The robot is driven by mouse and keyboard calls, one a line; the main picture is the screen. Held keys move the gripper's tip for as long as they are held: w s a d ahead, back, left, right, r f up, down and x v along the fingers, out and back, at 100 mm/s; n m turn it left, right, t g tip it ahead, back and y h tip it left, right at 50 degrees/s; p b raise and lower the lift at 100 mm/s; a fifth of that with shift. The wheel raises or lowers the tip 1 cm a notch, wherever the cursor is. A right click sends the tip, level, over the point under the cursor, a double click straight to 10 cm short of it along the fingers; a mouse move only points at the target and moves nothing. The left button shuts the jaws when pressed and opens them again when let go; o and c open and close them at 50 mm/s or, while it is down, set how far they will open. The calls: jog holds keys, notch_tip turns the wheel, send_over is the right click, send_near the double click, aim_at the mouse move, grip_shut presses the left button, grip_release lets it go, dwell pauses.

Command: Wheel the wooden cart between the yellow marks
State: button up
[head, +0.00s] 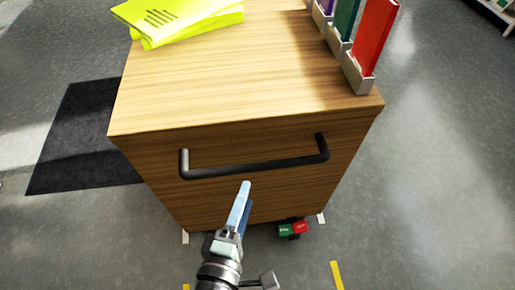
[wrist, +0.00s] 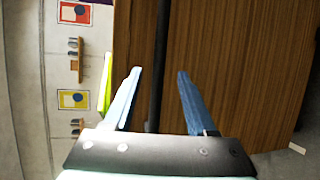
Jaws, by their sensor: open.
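The wooden cart (head: 220,75) stands in front of me, with a black bar handle (head: 255,168) across its front face. My gripper (head: 247,190) is open and empty, its blue fingers pointing at the handle from just below and in front. In the wrist view the handle (wrist: 162,60) runs upright in the picture, between the two fingers (wrist: 159,78); whether it is within their reach in depth I cannot tell. One yellow mark (head: 337,275) lies on the floor at the lower right, another (head: 186,287) at the bottom edge. The cart's wheels are hidden.
Yellow-green booklets (head: 185,18) and a red upright piece (head: 375,38) in a grey holder sit on the cart top. A green-and-red pedal (head: 293,229) shows at its base. A dark mat (head: 85,140) lies left. Grey floor (head: 440,180) is clear on the right.

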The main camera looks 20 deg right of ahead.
send_over(259, 157)
jog(key=s+a, duration=0.2)
jog(key=s, duration=0.2)
jog(key=shift+w+d+f+b, duration=0.1)
jog(key=shift+d+f+b, duration=0.1)
jog(key=shift+f, duration=0.35)
jog(key=shift+w+d+f+b, duration=0.1)
jog(key=shift+f+b, duration=0.1)
jog(key=shift+f, duration=0.35)
jog(key=shift+a, duration=0.1)
grip_shut()
